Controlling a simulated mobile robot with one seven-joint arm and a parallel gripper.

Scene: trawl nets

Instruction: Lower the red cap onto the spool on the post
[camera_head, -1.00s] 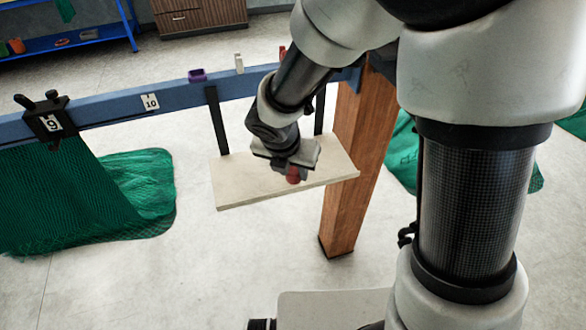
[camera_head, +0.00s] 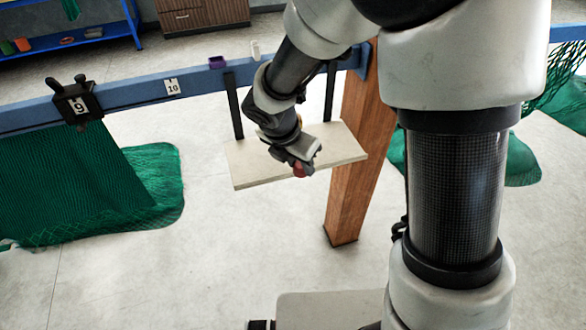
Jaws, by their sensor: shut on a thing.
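My gripper (camera_head: 302,168) is shut on the red cap (camera_head: 299,171), of which only a small part shows below the fingers. The gripper is over the front right part of a pale hanging shelf board (camera_head: 250,172). I cannot tell how high the cap is above the board. A purple block (camera_head: 217,62) and a white piece (camera_head: 255,50) stand on the blue beam (camera_head: 130,92) behind.
The board hangs from the beam on dark straps, beside a wooden post (camera_head: 352,195). A black clamp (camera_head: 74,100) marked 9 and a 10 tag (camera_head: 171,86) are on the beam. Green net (camera_head: 150,185) lies at left. The floor in front is clear.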

